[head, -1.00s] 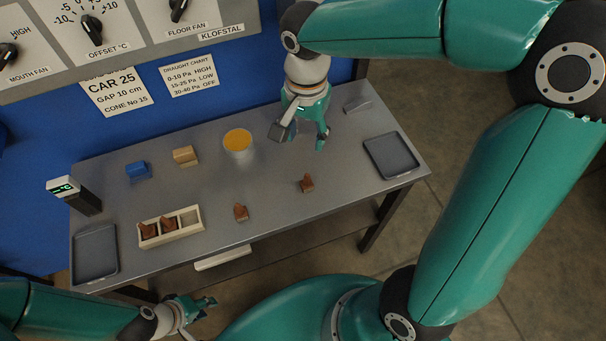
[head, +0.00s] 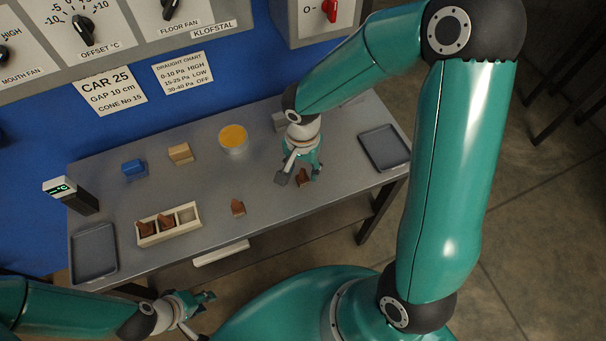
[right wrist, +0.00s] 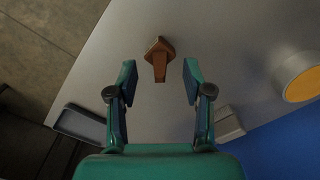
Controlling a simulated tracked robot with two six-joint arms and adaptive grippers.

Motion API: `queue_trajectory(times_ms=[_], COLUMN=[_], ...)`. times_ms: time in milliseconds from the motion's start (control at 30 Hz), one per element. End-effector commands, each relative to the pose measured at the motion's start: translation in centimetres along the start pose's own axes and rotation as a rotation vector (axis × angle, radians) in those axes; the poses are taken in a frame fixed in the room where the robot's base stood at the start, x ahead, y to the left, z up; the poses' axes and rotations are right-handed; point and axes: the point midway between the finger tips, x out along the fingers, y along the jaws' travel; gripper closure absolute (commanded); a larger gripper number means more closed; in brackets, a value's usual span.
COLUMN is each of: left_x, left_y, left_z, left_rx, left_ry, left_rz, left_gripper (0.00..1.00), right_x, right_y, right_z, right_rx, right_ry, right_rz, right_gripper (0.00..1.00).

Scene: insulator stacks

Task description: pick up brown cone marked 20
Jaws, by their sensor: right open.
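A brown cone (head: 303,177) stands on the grey table below my right gripper (head: 298,179), partly hidden by it. In the right wrist view this cone (right wrist: 159,58) lies ahead of the open fingers (right wrist: 157,82), roughly centred between them and not touching. Another brown cone (head: 237,207) stands further left on the table. Two more brown cones (head: 146,229) (head: 166,221) sit in the left and middle compartments of a cream tray (head: 187,236). I cannot read a number on any cone. My left gripper (head: 200,303) is empty, low in front of the table; its jaw opening is unclear.
A cup with orange content (head: 233,138), a tan block (head: 180,152) and a blue block (head: 133,168) stand along the back. Grey trays lie at the right (head: 384,147) and left (head: 94,252) ends. A digital display (head: 84,199) stands at left.

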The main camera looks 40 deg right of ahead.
Motion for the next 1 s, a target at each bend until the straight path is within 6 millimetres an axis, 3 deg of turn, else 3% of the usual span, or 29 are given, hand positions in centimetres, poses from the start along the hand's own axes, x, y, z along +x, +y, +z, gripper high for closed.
queue_trajectory(times_ms=[300, 633, 1000], left_x=[0.0, 0.0, -0.01], left_y=[0.0, 0.0, 0.01], left_z=[0.01, 0.01, 0.01], left_rx=[0.0, 0.0, 0.0], left_ry=[0.0, 0.0, 0.0], left_rz=[0.0, 0.0, 0.0], left_gripper=[0.69, 0.69, 0.69], right_x=[0.86, 0.82, 0.54], right_y=[-0.02, -0.03, -0.04], right_z=[0.03, 0.02, -0.01], right_rx=[0.0, -0.001, 0.0], right_ry=[-0.001, 0.0, 0.001], right_rz=[-0.001, -0.001, -0.001], right_gripper=[0.49, 1.0, 1.0])
